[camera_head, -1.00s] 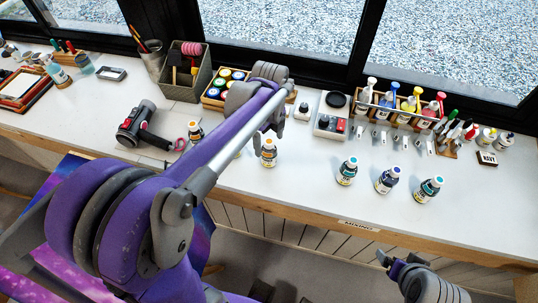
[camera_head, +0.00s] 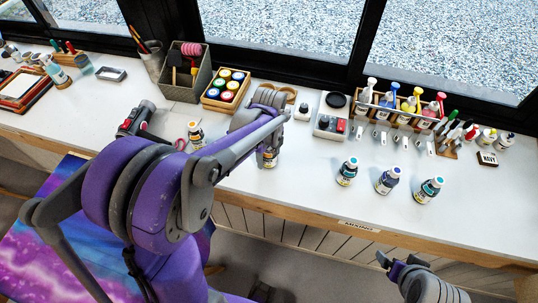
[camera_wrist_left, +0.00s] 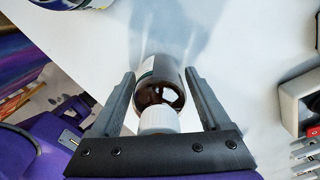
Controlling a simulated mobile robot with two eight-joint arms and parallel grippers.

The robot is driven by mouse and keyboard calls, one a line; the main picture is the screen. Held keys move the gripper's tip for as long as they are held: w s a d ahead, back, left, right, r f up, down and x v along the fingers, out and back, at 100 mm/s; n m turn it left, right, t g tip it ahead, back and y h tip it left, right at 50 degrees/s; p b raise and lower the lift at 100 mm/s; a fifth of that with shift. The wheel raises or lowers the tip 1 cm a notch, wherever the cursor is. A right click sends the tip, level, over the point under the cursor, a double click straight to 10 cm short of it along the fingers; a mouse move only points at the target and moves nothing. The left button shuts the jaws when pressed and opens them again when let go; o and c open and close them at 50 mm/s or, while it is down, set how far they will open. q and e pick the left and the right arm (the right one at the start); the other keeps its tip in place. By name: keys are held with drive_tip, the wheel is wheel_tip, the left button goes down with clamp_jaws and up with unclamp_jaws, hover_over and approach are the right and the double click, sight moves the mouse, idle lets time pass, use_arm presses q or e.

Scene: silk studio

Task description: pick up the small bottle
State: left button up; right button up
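In the left wrist view, a small dark brown bottle (camera_wrist_left: 162,85) with a white cap and a pale label stands between the two fingers of my left gripper (camera_wrist_left: 163,95). The fingers are open, with a gap on each side of the bottle. In the head view my left wrist (camera_head: 265,105) reaches over the table and hides the fingers. My right gripper (camera_head: 390,262) is at the lower right, away from the bottles.
A pale tray (camera_head: 323,130), a paint-pot box (camera_head: 213,104) and a bottle rack (camera_head: 362,108) line the back.

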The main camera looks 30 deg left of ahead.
use_arm(q)
clamp_jaws()
drive_tip(key=shift+r, duration=0.1)
